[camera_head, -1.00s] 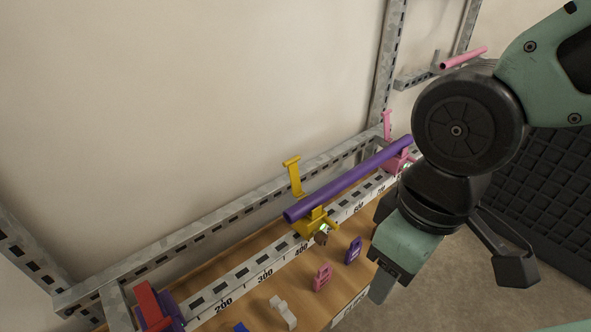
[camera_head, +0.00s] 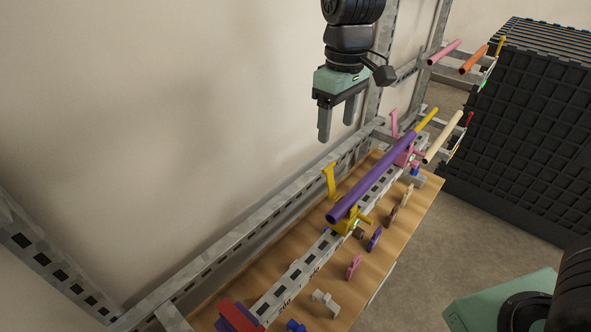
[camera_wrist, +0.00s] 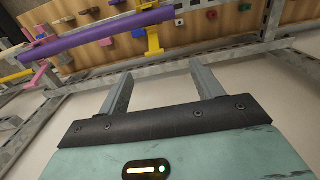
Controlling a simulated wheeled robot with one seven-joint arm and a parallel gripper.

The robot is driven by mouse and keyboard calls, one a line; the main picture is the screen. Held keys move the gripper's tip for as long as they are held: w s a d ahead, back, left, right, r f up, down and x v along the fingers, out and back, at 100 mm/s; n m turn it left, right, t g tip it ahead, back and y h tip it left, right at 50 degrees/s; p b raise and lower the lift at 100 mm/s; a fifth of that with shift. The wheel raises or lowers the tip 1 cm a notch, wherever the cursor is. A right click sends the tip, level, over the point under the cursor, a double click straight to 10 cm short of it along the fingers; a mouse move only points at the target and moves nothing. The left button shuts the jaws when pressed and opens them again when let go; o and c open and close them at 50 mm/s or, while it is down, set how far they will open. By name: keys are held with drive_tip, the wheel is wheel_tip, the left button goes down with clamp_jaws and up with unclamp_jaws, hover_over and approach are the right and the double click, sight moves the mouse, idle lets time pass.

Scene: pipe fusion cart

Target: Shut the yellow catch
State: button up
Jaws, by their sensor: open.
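The yellow catch (camera_head: 330,182) stands open on the perforated rail, its hooked arm upright behind the purple pipe (camera_head: 375,190). The pipe rests in the yellow base (camera_head: 345,222) and runs back to a pink catch (camera_head: 404,156). My gripper (camera_head: 336,130) is open and empty, fingers pointing down, above the yellow arm and apart from it. In the wrist view the yellow catch (camera_wrist: 153,42) lies beyond and between my fingers (camera_wrist: 160,72), with the purple pipe (camera_wrist: 95,37) crossing behind it.
Small coloured clips, such as a pink one (camera_head: 353,267) and a white one (camera_head: 325,302), stand on the wooden board (camera_head: 393,238). A red catch (camera_head: 238,318) is at the near end. The wall (camera_head: 150,130) rises behind the rails. A black grid rack (camera_head: 530,120) stands right.

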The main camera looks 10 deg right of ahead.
sight(330, 170)
drive_tip(key=f+p, duration=0.1)
drive_tip(key=f, duration=0.4)
drive_tip(key=w+f+p, duration=0.1)
drive_tip(key=f, duration=0.5)
drive_tip(key=f+p, duration=0.1)
drive_tip(key=f, duration=0.4)
drive_tip(key=shift+w+d+f+p, duration=0.15)
drive_tip(key=shift+w+f+p, duration=0.2)
drive_tip(key=shift+f+p, duration=0.05)
drive_tip(key=c, duration=1.3)
drive_tip(key=shift+c, duration=0.2)
drive_tip(key=shift+w+f+b, duration=0.1)
drive_tip(key=shift+w+b, duration=0.05)
drive_tip(key=shift+b, duration=0.3)
